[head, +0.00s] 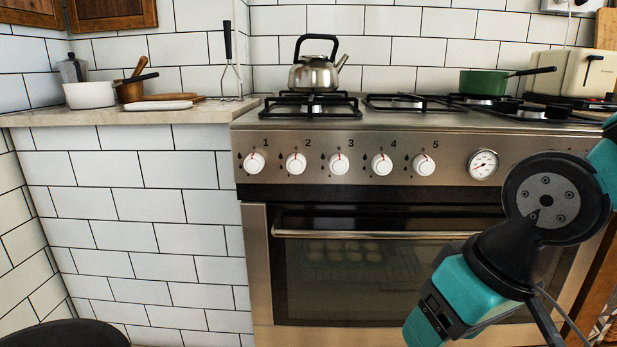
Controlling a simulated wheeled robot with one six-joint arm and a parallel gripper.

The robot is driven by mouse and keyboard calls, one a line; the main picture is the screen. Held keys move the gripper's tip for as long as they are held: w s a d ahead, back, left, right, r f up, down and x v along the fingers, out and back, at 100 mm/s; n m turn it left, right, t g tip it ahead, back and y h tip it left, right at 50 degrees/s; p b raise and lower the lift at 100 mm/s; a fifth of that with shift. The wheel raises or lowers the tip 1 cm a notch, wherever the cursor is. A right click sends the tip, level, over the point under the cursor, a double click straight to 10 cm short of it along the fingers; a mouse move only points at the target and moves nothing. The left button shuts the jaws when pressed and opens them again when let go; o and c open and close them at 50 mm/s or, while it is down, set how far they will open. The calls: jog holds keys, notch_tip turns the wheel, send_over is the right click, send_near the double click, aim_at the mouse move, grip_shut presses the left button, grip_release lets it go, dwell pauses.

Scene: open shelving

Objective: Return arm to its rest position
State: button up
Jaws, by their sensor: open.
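My arm (500,260) reaches in from the right edge in the head view, in front of the right part of the oven. Its teal and black links bend at a round black joint (555,197) and run down and left toward the bottom edge. A teal section (455,297) is the lowest clear part. My gripper's fingers do not show, and nothing held by them can be seen.
A steel stove (350,145) with an oven door (370,265) stands ahead. A kettle (314,72) and a green pan (483,83) sit on it. A counter (190,112) at left holds a white pot (90,95). A toaster (572,75) stands far right.

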jog(key=s+r+n+g+y+p, duration=0.1)
jog(key=s+r+n+g+p, duration=0.1)
jog(key=s+r+n, duration=0.3)
notch_tip(320, 180, up, 36)
jog(key=m+p, duration=0.2)
jog(key=p, duration=3.5)
jog(key=shift+s+d+f+m, duration=0.15)
jog(key=shift+s+m, duration=0.15)
jog(key=shift+s, duration=0.1)
